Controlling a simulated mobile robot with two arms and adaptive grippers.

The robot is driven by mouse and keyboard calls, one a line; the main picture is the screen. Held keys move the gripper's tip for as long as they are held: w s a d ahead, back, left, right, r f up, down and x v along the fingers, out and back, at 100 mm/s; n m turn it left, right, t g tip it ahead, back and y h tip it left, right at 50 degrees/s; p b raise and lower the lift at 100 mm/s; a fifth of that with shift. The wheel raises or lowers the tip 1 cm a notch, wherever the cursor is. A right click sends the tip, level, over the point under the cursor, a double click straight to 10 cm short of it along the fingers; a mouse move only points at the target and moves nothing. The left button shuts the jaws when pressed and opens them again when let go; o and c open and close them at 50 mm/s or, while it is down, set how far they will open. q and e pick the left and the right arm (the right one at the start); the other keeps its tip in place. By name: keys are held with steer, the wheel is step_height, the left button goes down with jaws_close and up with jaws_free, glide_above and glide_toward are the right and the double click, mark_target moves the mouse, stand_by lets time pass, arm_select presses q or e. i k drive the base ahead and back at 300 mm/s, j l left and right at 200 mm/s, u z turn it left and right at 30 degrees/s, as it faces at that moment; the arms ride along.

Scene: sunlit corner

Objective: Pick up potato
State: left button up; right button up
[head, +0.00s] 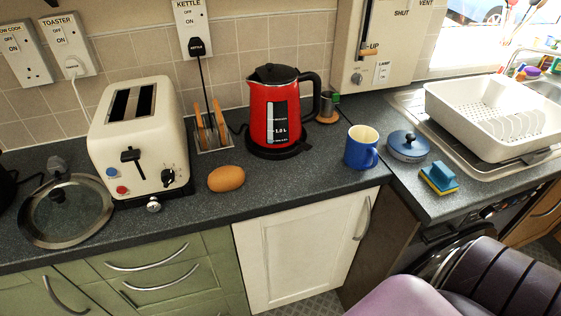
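A brown oval potato (226,179) lies on the dark speckled countertop (290,190), near its front edge. It sits just right of the cream toaster (137,140) and in front and left of the red kettle (274,110). It is fully visible, with nothing on top of it or touching it. Neither of my grippers shows in the head view.
A glass lid (65,209) lies left of the toaster. A blue mug (361,147), a round blue-lidded container (408,146) and a blue and yellow sponge (439,178) stand to the right. A white dish rack (493,120) is at the far right. Counter right of the potato is clear.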

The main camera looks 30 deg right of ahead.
mark_target(226, 178)
steer(key=l+z, duration=0.15)
steer(key=z, duration=0.4)
steer(key=u, duration=1.45)
steer(key=z, duration=1.45)
